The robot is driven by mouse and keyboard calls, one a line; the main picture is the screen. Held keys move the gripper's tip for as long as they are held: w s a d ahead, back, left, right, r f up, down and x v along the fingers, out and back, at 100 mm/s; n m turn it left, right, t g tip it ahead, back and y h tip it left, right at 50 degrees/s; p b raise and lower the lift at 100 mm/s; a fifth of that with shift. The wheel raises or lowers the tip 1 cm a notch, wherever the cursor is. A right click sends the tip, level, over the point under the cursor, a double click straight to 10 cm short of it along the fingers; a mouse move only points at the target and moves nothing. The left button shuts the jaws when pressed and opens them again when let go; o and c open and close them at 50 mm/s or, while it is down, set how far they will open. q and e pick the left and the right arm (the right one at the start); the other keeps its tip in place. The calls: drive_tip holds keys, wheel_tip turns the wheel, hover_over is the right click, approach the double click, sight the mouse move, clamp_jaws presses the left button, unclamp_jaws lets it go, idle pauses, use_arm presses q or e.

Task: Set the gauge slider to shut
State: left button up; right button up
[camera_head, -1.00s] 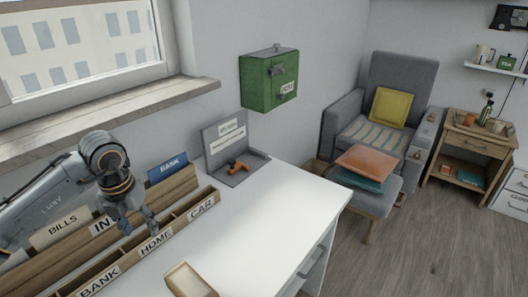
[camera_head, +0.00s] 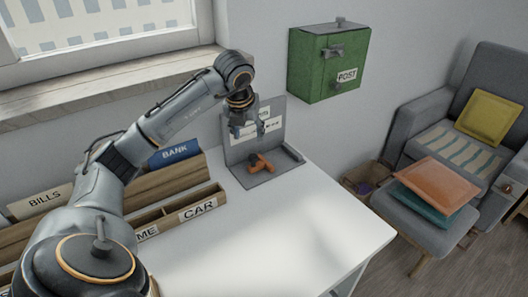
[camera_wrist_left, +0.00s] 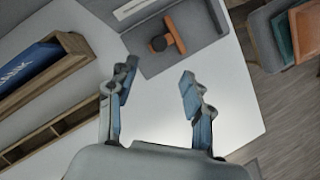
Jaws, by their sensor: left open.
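The gauge is a grey panel (camera_head: 238,150) with a back plate and a flat base, standing at the back of the white desk against the wall. Its orange slider handle (camera_head: 261,162) sits on the base; in the left wrist view the orange handle (camera_wrist_left: 175,35) with a dark round knob lies ahead, beyond the fingertips. My left gripper (camera_head: 248,131) is in front of the back plate, above the orange handle and apart from it. In the left wrist view my left gripper (camera_wrist_left: 157,85) is open and empty. White labels on the plate are partly hidden by the gripper. My right gripper is not seen.
A wooden file sorter (camera_head: 180,207) with BANK, BILLS and CAR labels stands left of the gauge. A green POST box (camera_head: 325,75) hangs on the wall to the right. The white desk top (camera_head: 270,230) is clear in front of the gauge.

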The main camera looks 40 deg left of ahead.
sight(253, 156)
use_arm(q)
drive_tip(key=x, duration=1.1)
drive_tip(key=shift+w+a+f+p, duration=0.15)
drive_tip(key=shift+f+p, duration=0.15)
drive_tip(key=shift+f, duration=0.2)
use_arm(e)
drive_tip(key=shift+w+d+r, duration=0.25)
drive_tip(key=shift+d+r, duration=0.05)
use_arm(q)
clamp_jaws()
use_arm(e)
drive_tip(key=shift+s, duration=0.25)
